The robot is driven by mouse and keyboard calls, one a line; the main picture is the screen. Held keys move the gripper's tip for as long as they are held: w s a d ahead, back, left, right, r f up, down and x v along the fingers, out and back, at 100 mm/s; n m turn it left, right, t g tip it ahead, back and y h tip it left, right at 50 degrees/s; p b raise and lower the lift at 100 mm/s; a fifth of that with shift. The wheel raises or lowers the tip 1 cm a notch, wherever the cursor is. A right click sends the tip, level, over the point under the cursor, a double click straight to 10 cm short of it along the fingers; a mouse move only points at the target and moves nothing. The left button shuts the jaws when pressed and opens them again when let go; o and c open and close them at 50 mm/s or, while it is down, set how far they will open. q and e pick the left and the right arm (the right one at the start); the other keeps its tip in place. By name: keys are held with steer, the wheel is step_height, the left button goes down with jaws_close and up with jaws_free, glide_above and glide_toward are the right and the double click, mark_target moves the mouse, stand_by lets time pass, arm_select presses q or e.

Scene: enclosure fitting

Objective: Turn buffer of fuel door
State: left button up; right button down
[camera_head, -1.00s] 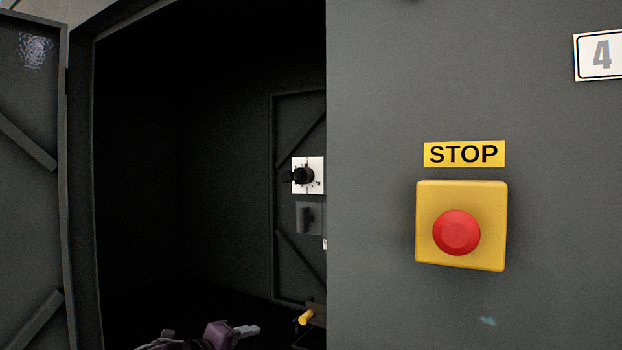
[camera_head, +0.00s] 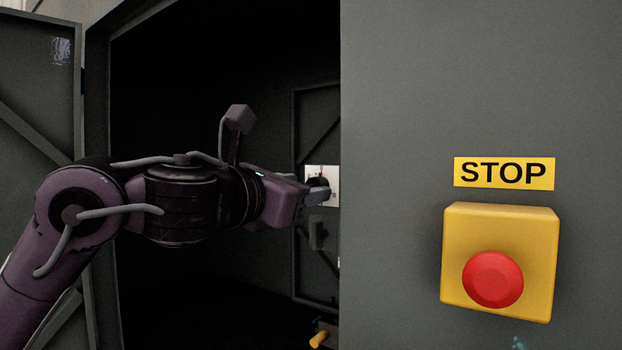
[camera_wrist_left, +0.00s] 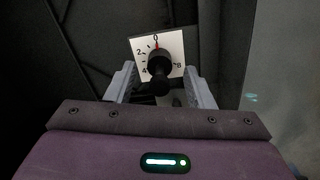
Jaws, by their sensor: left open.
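A black rotary knob (camera_wrist_left: 159,66) sits on a white dial plate (camera_wrist_left: 175,47) with a red mark at 0 and numbers around it. In the head view the plate (camera_head: 332,184) is fixed to a dark inner panel inside the enclosure, and the knob is mostly hidden by my gripper. My left gripper (camera_head: 319,192) reaches in from the left, up at the dial. In the left wrist view its two grey fingers (camera_wrist_left: 162,88) are spread, one on each side of the knob. I cannot tell whether they touch it. My right gripper is not in view.
A yellow box with a red stop button (camera_head: 493,279) sits on the grey outer wall (camera_head: 400,120), right of the opening. The open door (camera_head: 40,110) stands at the left. A dark switch (camera_head: 316,235) is below the dial, and a yellow handle (camera_head: 319,338) lies lower.

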mark_target(319, 181)
arm_select(q)
steer(key=x, duration=0.3)
steer(key=shift+p, duration=0.3)
steer(key=shift+c, duration=0.7)
steer(key=c, duration=0.8)
steer(key=shift+c, duration=0.2)
